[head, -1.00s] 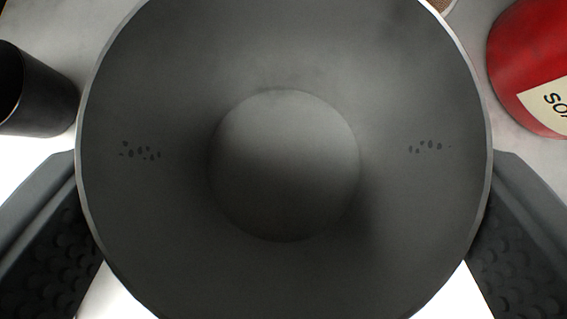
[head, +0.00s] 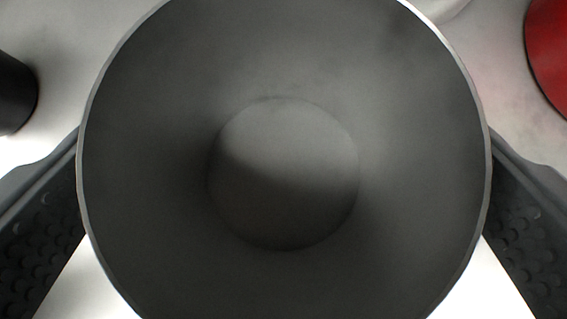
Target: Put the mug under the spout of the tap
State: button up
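The mug (head: 410,120) is a dark grey round vessel seen from straight above. Its open mouth fills the middle of the view and its inside is empty down to a round, partly lit floor. My gripper (head: 284,215) has one dark finger on each side of the mug, at the left and right edges.
A black cylindrical thing (head: 14,95) stands at the left edge. Part of a red container (head: 550,55) shows at the upper right edge. A pale rounded edge shows at the top, right of centre. The surface around is light grey and bright, clear between these things.

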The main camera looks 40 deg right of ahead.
jog(key=shift+r, duration=0.1)
jog(key=shift+s+a+r, duration=0.1)
jog(key=shift+r, duration=0.05)
jog(key=v, duration=1.1)
jog(key=shift+s+r, duration=0.2)
jog(key=shift+r, duration=0.1)
jog(key=shift+a, duration=0.15)
